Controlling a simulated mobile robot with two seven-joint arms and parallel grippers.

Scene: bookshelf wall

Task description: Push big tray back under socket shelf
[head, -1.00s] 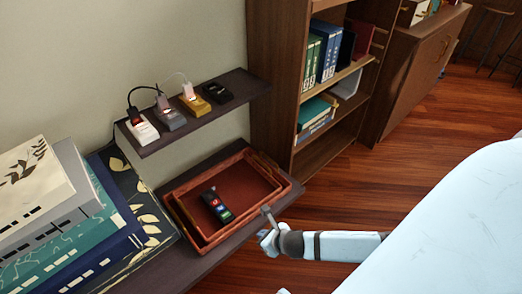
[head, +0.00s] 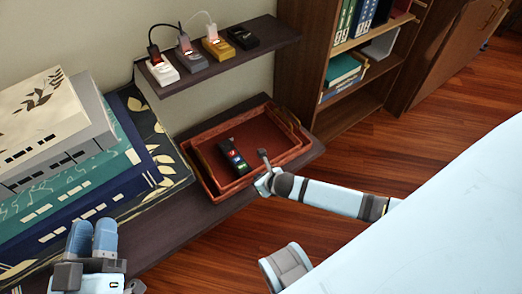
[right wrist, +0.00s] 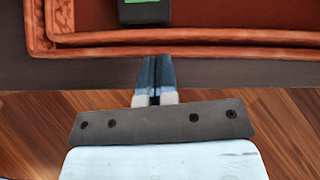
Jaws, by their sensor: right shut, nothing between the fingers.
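The big tray (head: 236,187) is reddish-brown and lies on the dark lower board, partly below the socket shelf (head: 226,57). My right gripper (head: 263,154) is shut and empty at the big tray's front side. In the right wrist view its fingertips (right wrist: 153,60) point at the tray's front rim (right wrist: 215,47); I cannot tell if they touch. My left gripper (head: 93,238) is at the lower left, its fingers together, with nothing seen between them.
Several sockets or chargers (head: 190,55) stand on the shelf, some with cables. Stacked large books (head: 70,165) are left of the trays. A bookcase (head: 308,60) stands at the right. Bare board (head: 185,222) lies in front of the books.

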